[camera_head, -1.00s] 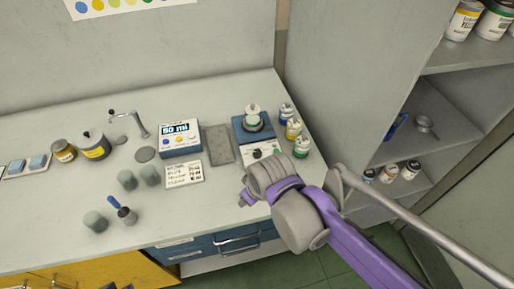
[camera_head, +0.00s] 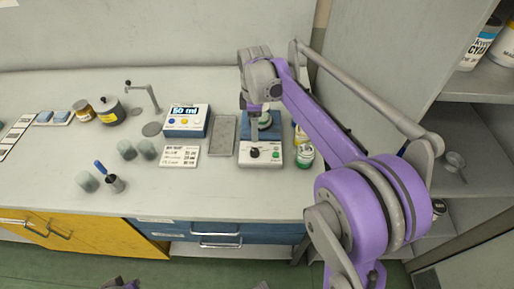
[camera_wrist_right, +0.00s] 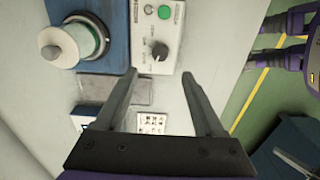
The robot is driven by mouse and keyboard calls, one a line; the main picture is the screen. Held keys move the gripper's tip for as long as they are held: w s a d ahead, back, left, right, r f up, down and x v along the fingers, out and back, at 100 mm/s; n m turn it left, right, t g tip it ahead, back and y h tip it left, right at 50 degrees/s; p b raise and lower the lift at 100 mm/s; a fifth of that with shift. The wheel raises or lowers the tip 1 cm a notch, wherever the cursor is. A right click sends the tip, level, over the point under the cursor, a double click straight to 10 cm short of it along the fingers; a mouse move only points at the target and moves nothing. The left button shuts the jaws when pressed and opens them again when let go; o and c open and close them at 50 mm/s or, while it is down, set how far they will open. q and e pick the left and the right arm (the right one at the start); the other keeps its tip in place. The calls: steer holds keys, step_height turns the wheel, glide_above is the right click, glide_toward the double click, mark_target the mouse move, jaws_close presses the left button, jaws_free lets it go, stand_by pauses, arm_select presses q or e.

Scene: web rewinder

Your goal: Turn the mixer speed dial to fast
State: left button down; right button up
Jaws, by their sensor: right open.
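The mixer (camera_head: 262,160) is a blue and white bench unit near the right end of the counter. Its black speed dial (camera_head: 255,153) is on the white front panel, and in the right wrist view the dial (camera_wrist_right: 159,50) is a dark knob with printed marks too small to read. A green button (camera_wrist_right: 165,12) is beside it. My right gripper (camera_head: 254,106) is over the mixer's rear part in the head view. In the right wrist view its open, empty fingers (camera_wrist_right: 155,75) have their tips on either side of the dial's line, apart from it.
A white-topped jar (camera_wrist_right: 64,45) stands on the mixer's plate. Small jars (camera_head: 304,156) stand close at its right. A grey mat (camera_head: 222,136) and a blue dispenser reading 50 ml (camera_head: 186,122) are to the left. A shelf unit (camera_head: 395,70) is at right.

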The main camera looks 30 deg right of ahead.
mark_target(255, 151)
step_height(255, 151, down, 11)
steer(key=shift+w+a+r+b, duration=0.1)
steer(key=shift+b, duration=0.25)
jaws_close()
stand_by(0.4)
